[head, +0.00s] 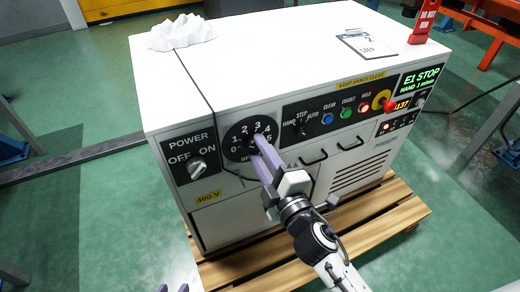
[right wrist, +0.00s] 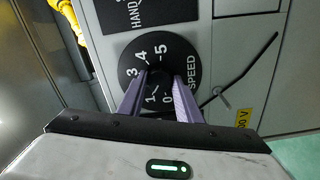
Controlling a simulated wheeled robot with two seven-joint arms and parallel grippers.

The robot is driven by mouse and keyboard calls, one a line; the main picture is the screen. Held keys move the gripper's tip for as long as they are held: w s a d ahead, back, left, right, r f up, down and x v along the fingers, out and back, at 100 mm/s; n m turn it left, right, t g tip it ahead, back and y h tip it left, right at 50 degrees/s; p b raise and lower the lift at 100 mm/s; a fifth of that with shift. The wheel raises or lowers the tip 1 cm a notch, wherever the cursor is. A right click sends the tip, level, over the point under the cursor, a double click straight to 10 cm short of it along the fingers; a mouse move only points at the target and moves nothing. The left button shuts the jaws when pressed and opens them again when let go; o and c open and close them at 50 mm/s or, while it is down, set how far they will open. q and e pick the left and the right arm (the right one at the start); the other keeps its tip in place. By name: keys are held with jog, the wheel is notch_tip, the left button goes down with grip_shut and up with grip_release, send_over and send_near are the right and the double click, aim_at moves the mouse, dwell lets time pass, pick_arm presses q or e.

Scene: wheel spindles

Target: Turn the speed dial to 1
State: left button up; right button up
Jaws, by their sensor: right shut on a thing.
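The speed dial (head: 239,130) is a round black plate with white numbers on the front panel of a white cabinet. It also shows in the right wrist view (right wrist: 190,45), with 0, 1, 3, 4 and 5 readable. My right gripper (head: 257,142) reaches up to the dial and is shut on its knob. In the right wrist view its purple fingers (right wrist: 160,82) stand on either side of the dial's middle. The knob and its pointer are mostly hidden, so I cannot tell the setting.
A power switch (head: 197,168) sits left of the dial. Right of it are a mode switch (head: 302,128), coloured buttons and a red stop knob (head: 388,104). The display reads "E1 STOP" (head: 420,77). The cabinet stands on a wooden pallet (head: 385,220).

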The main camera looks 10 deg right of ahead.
pick_arm(q)
jog(key=shift+s+a, duration=0.1)
jog(key=shift+s, duration=0.05)
pick_arm(e)
jog(key=shift+a+n, duration=0.1)
jog(key=shift+n, duration=0.5)
jog(key=o, duration=1)
jog(key=shift+o, duration=0.2)
